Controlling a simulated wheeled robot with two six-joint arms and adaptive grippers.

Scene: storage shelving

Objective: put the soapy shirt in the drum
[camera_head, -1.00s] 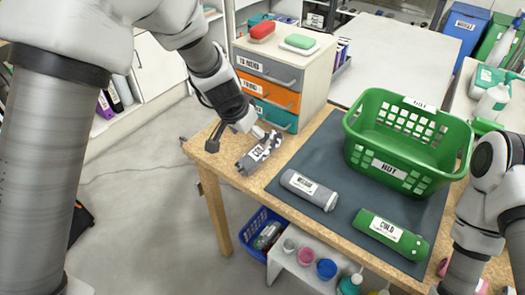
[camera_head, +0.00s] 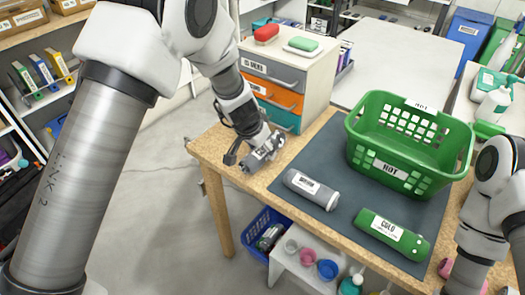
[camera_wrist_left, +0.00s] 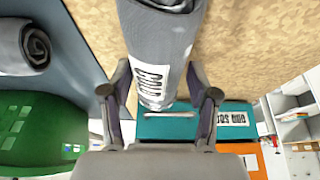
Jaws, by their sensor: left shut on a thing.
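A grey rolled cloth (camera_head: 266,152) with a white label is in my left gripper (camera_head: 258,158), at the table's left corner in the head view. In the left wrist view the grey roll (camera_wrist_left: 158,40) reaches up from between the two fingers (camera_wrist_left: 160,95), which are closed in on its sides. A second grey roll (camera_head: 311,189) and a green roll (camera_head: 393,235) labelled COLD lie on the dark mat (camera_head: 345,150). I cannot tell from the labels which roll is the soapy shirt. No drum can be made out. My right arm shows at the right edge, its gripper out of frame.
A green basket (camera_head: 408,145) labelled HOT stands on the mat's far side. A drawer unit (camera_head: 285,75) with a red and a green bar on top stands at the table's back left. A blue crate (camera_head: 265,232) sits below the table. The floor at left is clear.

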